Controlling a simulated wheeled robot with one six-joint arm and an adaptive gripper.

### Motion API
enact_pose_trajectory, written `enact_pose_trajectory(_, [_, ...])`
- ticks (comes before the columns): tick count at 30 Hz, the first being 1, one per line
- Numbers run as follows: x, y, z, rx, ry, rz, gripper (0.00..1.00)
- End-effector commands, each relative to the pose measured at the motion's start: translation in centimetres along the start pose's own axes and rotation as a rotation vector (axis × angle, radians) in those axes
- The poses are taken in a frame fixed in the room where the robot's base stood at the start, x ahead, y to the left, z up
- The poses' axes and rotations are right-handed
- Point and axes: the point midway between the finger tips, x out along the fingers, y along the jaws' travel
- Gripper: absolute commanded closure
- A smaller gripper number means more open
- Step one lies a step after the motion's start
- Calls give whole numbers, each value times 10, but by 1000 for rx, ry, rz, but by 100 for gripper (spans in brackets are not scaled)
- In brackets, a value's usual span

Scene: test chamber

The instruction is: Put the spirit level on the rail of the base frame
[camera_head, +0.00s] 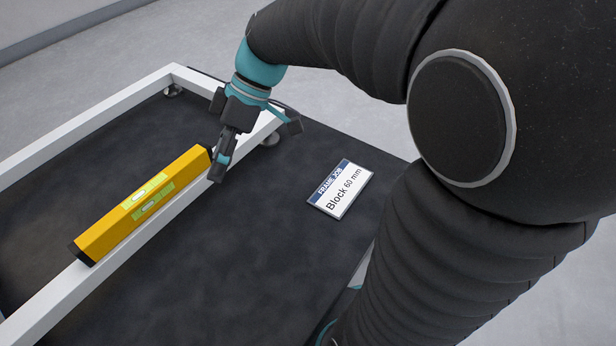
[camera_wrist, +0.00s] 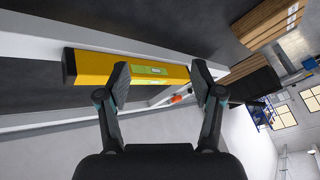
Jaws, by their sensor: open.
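The yellow spirit level (camera_head: 118,222) with black end caps and green vial windows lies lengthwise along the near white rail (camera_head: 48,300) of the base frame. It appears to rest on the rail's top. In the wrist view the spirit level (camera_wrist: 95,67) stretches across the upper left, behind the left finger. My gripper (camera_head: 221,166) is at the level's far end, close beside its end cap. In the wrist view my gripper (camera_wrist: 160,82) has its fingers spread apart with nothing held between them. I cannot tell whether a finger touches the level.
The white frame stands on a dark table top (camera_head: 270,235). A card (camera_head: 341,189) reading "FRAME JOB Block 60 mm" lies right of the frame. The table is clear around the card. A far rail (camera_head: 90,122) runs along the left.

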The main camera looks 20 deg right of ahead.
Motion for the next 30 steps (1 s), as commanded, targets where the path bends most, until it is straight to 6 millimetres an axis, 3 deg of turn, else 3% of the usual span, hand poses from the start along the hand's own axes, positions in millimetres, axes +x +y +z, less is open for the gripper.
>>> enact_pose_trajectory(8, [-21,-35,56,415,-86,320,33])
enact_pose_trajectory(18, [-44,-61,116,850,51,723,33])
enact_pose_trajectory(24, [-52,-67,133,978,153,843,33])
enact_pose_trajectory(30, [-53,-68,137,1007,178,867,33])
